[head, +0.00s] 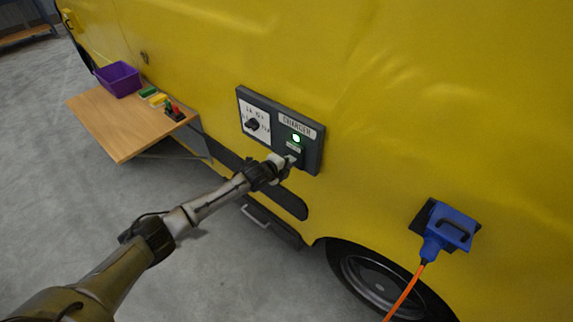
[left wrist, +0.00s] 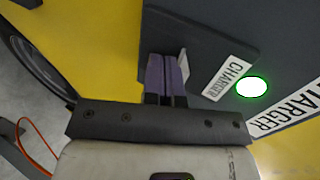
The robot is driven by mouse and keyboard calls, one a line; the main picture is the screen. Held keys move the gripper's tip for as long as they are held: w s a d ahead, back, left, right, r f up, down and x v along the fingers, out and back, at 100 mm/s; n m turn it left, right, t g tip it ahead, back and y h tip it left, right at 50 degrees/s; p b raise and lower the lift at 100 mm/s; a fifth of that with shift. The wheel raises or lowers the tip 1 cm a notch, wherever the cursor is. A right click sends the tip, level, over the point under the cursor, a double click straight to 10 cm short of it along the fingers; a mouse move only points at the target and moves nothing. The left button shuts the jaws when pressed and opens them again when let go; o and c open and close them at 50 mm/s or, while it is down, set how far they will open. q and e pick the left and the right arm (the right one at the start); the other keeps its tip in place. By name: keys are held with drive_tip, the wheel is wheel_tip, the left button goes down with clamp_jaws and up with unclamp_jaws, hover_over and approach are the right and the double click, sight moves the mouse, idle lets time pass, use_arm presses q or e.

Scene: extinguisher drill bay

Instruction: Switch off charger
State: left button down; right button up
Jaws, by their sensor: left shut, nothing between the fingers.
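The dark charger panel (head: 315,150) is mounted on the yellow vehicle side. Its green lamp (head: 296,139) is lit, and it also glows in the left wrist view (left wrist: 252,87). A small CHARGER label (left wrist: 229,78) sits beside the lamp, towards my fingers. My left gripper (head: 292,159) is at the lower part of the panel, below the lamp. In the left wrist view its fingers (left wrist: 166,75) are together and empty, close in front of the panel. The charger switch cannot be made out; the gripper covers that area. Whether the fingertips touch anything is unclear. My right gripper is out of view.
A rotary knob (head: 252,125) is on the panel's left half. A blue plug (head: 455,228) with an orange cable (head: 405,292) is at right, above the wheel (head: 375,280). A wooden shelf (head: 118,132) at left holds a purple bin (head: 118,79) and small coloured items.

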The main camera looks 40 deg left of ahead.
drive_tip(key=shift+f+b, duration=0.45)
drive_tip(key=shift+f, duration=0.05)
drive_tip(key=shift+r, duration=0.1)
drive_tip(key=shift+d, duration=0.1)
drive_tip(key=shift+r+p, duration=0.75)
drive_tip(key=shift+p, duration=0.1)
